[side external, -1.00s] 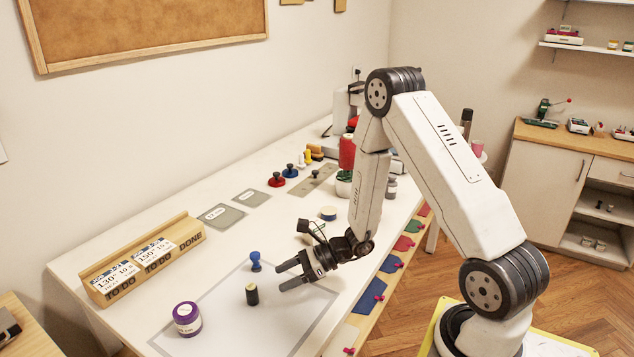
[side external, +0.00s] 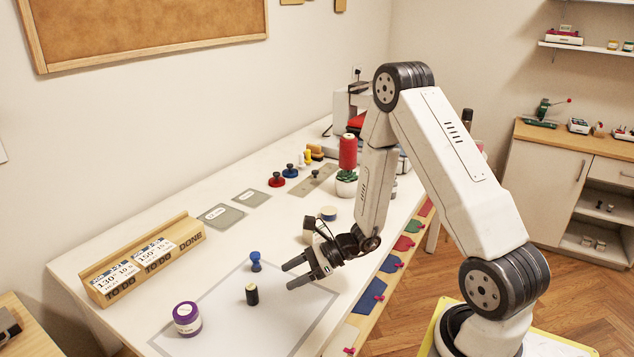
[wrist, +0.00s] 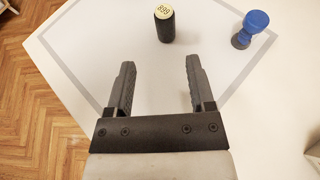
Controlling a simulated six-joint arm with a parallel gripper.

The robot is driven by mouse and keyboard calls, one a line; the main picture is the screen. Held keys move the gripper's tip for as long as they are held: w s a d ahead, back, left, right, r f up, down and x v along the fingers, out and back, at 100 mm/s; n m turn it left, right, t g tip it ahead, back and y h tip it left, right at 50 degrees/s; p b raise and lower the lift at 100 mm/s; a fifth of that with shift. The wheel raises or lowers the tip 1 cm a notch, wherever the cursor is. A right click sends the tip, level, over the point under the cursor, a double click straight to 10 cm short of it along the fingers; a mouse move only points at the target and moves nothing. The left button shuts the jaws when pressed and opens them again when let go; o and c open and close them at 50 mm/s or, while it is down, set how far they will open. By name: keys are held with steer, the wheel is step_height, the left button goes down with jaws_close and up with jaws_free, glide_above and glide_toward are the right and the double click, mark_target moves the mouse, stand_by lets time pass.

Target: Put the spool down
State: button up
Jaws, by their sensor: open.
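A dark spool (side external: 252,294) with a pale round top stands upright on the white table, inside a grey-outlined area (side external: 225,318). The spool also shows in the wrist view (wrist: 164,24), beyond my fingertips and roughly between their lines; its top label looks like "899". My gripper (side external: 303,270) is open and empty, to the right of the spool and apart from it. Both fingers show spread in the wrist view (wrist: 160,75), with only the table surface between them.
A blue spool-shaped piece (side external: 255,261) stands close behind the dark spool. A wooden card holder (side external: 148,262) lies at the back left. A red thread cone (side external: 347,152) stands farther back.

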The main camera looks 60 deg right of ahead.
steer(key=s+a+n+g, duration=0.1)
steer(key=n+g, duration=0.1)
steer(key=s+a+r+n+g, duration=0.1)
steer(key=s+a+n+g, duration=0.2)
steer(key=s+a+n, duration=0.1)
steer(key=shift+a+r+n+g, duration=0.15)
steer(key=shift+r+n+g, duration=0.15)
steer(key=shift+n+g, duration=0.1)
steer(key=s+r+n+h, duration=0.2)
steer(key=r+n+h, duration=0.1)
steer(key=n, duration=0.7)
steer(key=s+r+n+g+h, duration=0.1)
steer(key=s+r+n+h, duration=0.1)
steer(key=n+h, duration=0.4)
steer(key=d+r+n, duration=0.1)
steer(key=n, duration=0.2)
steer(key=shift+s+r+n+h, duration=0.15)
steer(key=shift+s+n+h, duration=0.15)
steer(key=shift+s+n, duration=0.1)
